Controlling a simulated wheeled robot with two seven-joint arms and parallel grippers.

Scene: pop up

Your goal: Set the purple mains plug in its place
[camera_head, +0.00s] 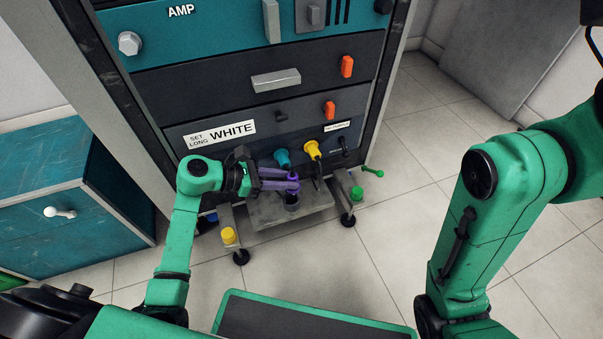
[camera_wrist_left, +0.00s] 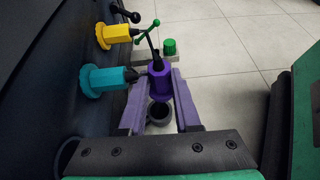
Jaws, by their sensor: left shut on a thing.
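The purple mains plug (camera_wrist_left: 159,80) is between the purple fingers of my left gripper (camera_wrist_left: 160,92) in the left wrist view. In the head view my left gripper (camera_head: 292,181) is shut on it, in front of the rack's lower panel and apart from it. A dark round ring (camera_wrist_left: 66,154) shows on the panel at the lower left of the wrist view, partly hidden by the gripper. A teal plug (camera_head: 282,158) and a yellow plug (camera_head: 312,150) sit in the panel to the right. My right gripper is out of view.
A grey round cup (camera_head: 292,203) stands below the plug on a grey shelf (camera_head: 262,215). A green-ended lever (camera_head: 371,172) and a green knob (camera_head: 356,192) are to the right. A yellow knob (camera_head: 229,235) is at lower left. A teal cabinet (camera_head: 60,225) stands left.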

